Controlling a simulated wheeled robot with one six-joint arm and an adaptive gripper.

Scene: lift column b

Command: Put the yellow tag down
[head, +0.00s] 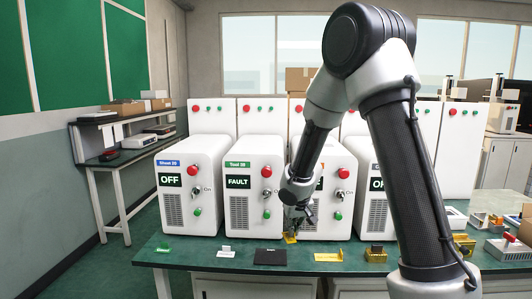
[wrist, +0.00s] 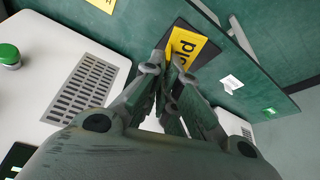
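A yellow tag (head: 290,238) is at the tip of my gripper (head: 296,222), low over the green bench in front of the machines. In the wrist view the yellow tag (wrist: 186,46), with black lettering partly hidden, lies between the fingertips (wrist: 168,72), which are closed on its near end. Behind it in that view is a dark flat plate (wrist: 212,50); the dark plate (head: 270,257) also shows on the bench in the head view, just below and left of the tag. I cannot tell whether the tag touches the bench.
White machines stand in a row, including one reading OFF (head: 187,190) and one reading FAULT (head: 246,200). Along the bench (head: 200,265) front are a green tag (head: 163,248), a white tag (head: 226,252), a yellow plate (head: 328,257) and a yellow-and-dark holder (head: 375,255).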

